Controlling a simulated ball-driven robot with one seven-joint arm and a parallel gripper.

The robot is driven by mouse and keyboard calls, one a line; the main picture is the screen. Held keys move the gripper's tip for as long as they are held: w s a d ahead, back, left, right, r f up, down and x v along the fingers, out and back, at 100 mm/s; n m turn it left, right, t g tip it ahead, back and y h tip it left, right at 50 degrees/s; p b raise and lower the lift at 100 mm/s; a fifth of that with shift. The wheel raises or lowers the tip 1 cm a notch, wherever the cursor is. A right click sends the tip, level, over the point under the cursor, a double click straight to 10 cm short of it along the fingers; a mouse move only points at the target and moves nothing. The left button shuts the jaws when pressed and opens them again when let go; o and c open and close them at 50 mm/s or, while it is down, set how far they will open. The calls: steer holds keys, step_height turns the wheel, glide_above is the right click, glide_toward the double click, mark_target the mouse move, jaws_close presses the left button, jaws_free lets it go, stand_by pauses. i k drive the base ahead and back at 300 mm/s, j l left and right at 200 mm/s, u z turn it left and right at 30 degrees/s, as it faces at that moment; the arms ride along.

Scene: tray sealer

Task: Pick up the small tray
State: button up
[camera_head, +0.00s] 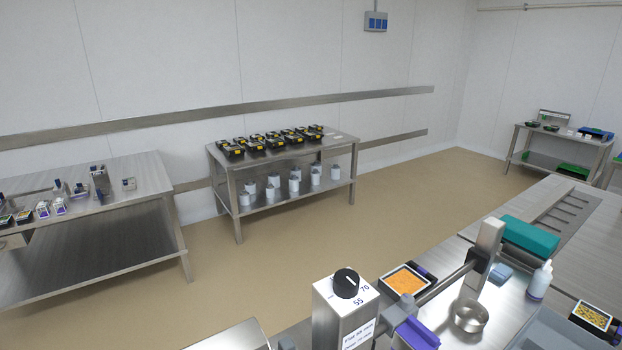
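A small black-rimmed tray with orange contents (405,281) sits on the steel worktop in the lower middle of the head view, behind the sealer's horizontal bar. Another small tray with yellowish contents (592,318) lies at the lower right, beside a grey bin. I cannot tell which of the two is the task's small tray. My gripper does not show in this view.
Open floor (290,265) lies beyond.

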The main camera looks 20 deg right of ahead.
mark_target(592, 319)
steer(key=z, duration=1.55)
steer(key=i+z, duration=0.25)
steer(key=i, duration=0.2)
steer(key=i+j+z, duration=0.2)
steer(key=i, duration=0.25)
steer(key=l, duration=0.1)
